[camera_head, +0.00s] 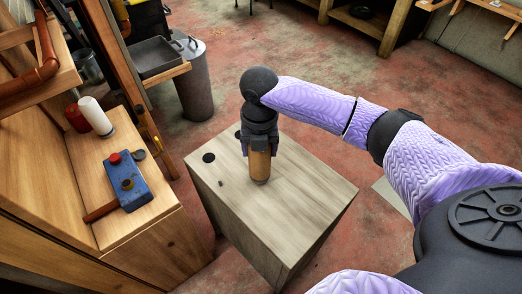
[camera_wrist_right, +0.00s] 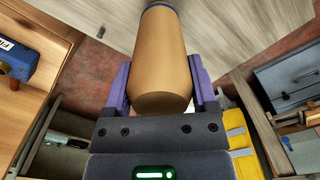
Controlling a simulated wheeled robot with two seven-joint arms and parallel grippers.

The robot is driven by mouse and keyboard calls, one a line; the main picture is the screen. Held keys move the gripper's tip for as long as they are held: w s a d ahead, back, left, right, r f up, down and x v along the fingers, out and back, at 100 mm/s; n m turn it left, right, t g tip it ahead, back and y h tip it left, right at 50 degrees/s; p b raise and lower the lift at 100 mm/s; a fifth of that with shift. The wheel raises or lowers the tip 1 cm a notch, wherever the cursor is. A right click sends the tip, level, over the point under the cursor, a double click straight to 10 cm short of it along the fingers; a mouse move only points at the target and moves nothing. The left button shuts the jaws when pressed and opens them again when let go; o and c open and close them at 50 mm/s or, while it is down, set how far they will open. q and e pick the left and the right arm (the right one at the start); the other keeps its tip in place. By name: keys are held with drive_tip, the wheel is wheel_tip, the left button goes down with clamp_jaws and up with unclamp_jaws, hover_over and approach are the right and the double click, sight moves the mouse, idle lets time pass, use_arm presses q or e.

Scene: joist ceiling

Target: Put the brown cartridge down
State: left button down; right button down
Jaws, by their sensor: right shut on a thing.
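The brown cartridge (camera_head: 260,165) is an upright tan cylinder over the top of a light wooden cabinet (camera_head: 300,190). My right gripper (camera_head: 260,145) is above it, pointing down and shut around its upper part. In the right wrist view the cartridge (camera_wrist_right: 162,60) sits between the two purple-sided fingers (camera_wrist_right: 160,85), with a blue band at its far end. That end is at or very close to the cabinet top; I cannot tell whether it touches. My left gripper is not in view.
At left a wooden bench holds a blue box (camera_head: 127,181), a white cylinder (camera_head: 96,117) and a red one. A grey bin (camera_head: 194,85) stands behind on the red floor.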

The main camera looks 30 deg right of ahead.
wheel_tip(320, 180, down, 2)
drive_tip(key=shift+f+b, duration=0.25)
drive_tip(key=shift+b, duration=0.05)
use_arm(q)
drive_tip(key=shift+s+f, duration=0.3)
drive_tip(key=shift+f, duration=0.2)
use_arm(e)
drive_tip(key=shift+r, duration=0.2)
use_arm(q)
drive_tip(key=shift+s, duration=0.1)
use_arm(e)
drive_tip(key=shift+f, duration=0.15)
unclamp_jaws()
wheel_tip(320, 180, up, 12)
drive_tip(key=p, duration=0.6)
drive_tip(key=shift+f+p, duration=0.2)
drive_tip(key=shift+p, duration=0.1)
drive_tip(key=shift+r, duration=0.45)
drive_tip(key=shift+f, duration=0.1)
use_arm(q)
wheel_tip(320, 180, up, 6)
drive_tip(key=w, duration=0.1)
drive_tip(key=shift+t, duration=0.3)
